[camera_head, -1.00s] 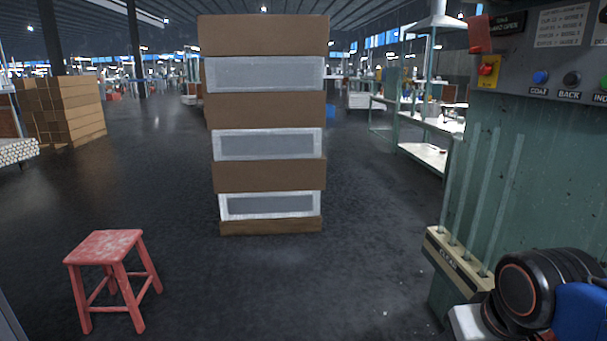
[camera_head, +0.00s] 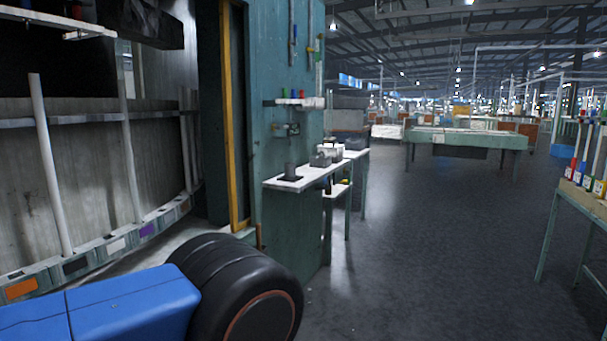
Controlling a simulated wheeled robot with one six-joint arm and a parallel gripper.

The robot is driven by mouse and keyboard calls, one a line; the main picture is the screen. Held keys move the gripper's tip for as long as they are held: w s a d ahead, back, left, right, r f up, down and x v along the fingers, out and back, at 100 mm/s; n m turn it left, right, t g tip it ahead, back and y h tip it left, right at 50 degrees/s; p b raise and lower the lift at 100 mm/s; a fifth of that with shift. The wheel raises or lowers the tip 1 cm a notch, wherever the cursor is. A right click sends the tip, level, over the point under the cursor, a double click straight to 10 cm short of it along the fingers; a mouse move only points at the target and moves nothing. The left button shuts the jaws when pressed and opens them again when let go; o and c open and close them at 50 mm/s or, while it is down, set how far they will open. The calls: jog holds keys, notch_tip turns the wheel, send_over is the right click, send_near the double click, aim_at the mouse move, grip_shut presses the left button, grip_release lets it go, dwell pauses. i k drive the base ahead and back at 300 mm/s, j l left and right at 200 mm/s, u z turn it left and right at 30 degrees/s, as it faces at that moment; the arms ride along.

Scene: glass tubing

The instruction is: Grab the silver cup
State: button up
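I cannot make out a clearly silver cup. A small dark grey cup-like cylinder (camera_head: 290,172) stands upright on a white shelf (camera_head: 308,180) on the side of a teal cabinet; its finish is too small to tell. Several other small grey objects (camera_head: 322,158) sit farther back on the same shelf. My gripper is out of view.
A rack with upright glass tubes (camera_head: 48,165) and a slotted base is at left. A green table (camera_head: 465,138) stands farther back. A bench with coloured bottles (camera_head: 590,190) is at right. The dark floor (camera_head: 430,260) between is clear.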

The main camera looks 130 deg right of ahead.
aim_at(290, 168)
jog(key=z, duration=4.55)
